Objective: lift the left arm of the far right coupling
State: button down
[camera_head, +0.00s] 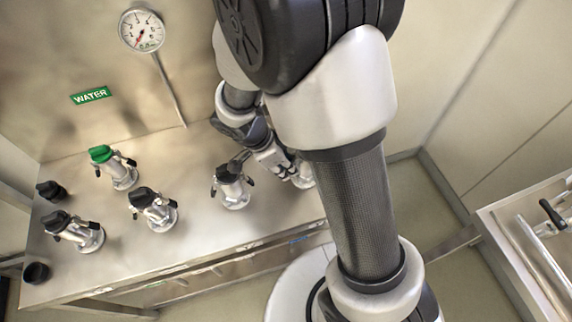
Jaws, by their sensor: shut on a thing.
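The far right coupling (303,176) stands on the steel bench, a silvery body mostly hidden behind my arm. My gripper (282,170) reaches down at its left side, with the fingers shut on its left arm. That arm is covered by the fingers, so its angle cannot be told. The coupling's right arm is hidden too.
A black-capped coupling (232,188) stands close left of my gripper. Further left are a green-capped coupling (118,168), two more black-topped couplings (153,209) (78,232) and loose black caps (51,190). A gauge (142,30) and WATER sign (91,96) are on the back panel.

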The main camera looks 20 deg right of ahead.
jog(key=shift+s+r+y+p, duration=0.1)
jog(key=shift+r+y+p, duration=0.1)
jog(key=shift+y+p, duration=0.25)
jog(key=shift+a+y, duration=0.1)
jog(key=shift+y, duration=0.15)
jog(key=c, duration=1.5)
grip_release()
jog(key=v, duration=1.2)
